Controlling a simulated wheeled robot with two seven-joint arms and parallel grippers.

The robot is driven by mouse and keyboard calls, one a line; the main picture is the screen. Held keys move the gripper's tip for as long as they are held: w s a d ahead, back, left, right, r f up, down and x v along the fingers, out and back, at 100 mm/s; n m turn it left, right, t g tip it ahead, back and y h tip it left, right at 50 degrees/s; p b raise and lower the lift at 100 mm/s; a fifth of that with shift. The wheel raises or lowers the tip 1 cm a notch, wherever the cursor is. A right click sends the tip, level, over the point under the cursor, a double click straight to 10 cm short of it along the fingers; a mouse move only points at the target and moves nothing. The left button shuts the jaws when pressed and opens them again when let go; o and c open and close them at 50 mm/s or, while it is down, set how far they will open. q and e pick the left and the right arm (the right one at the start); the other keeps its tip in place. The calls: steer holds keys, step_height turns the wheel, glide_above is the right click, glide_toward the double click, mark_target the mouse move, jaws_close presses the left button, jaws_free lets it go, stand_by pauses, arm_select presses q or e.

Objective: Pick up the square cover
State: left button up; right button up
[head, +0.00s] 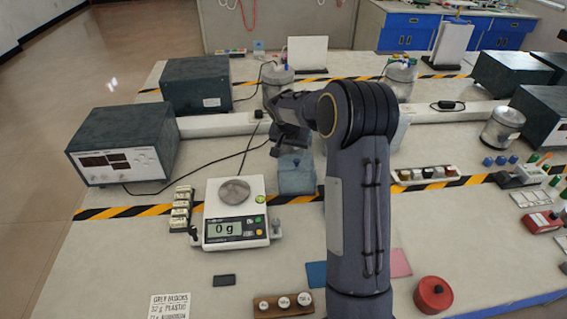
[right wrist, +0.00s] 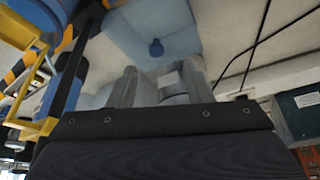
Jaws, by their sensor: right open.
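In the head view a blue-grey square box (head: 297,182) stands on the table right of the scale, with the square cover (head: 298,162) on its top. The right wrist view shows the pale blue cover (right wrist: 180,30) with a small dark blue knob (right wrist: 155,47). My right gripper (head: 287,143) is just above the cover, and my forearm hides part of that area. In the right wrist view its two fingers (right wrist: 160,83) are apart, with the knob beyond their tips and not held. My left gripper is not in view.
The scale (head: 234,222) reads 0 g with a round disc on its pan. Dark instrument boxes (head: 123,144) stand at left. A metal canister (head: 278,84) is behind my gripper. A red round weight (head: 433,295) is at front right.

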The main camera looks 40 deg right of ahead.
mark_target(297, 160)
steer(key=shift+s+d+f+p, duration=0.1)
steer(key=shift+d+f+p, duration=0.15)
steer(key=shift+f, duration=0.25)
steer(key=shift+s+d+f+p, duration=0.15)
steer(key=shift+d+f, duration=0.1)
steer(key=shift+f, duration=0.2)
steer(key=x, duration=0.2)
steer(key=p+x, duration=0.1)
steer(key=x, duration=0.1)
steer(key=shift+w+d+p, duration=0.1)
steer(key=shift+w+p, duration=0.2)
steer(key=shift+w, duration=0.05)
steer(key=shift+d+f, duration=0.15)
steer(key=shift+f, duration=0.35)
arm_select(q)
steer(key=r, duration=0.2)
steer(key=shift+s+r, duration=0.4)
arm_select(e)
jaws_close()
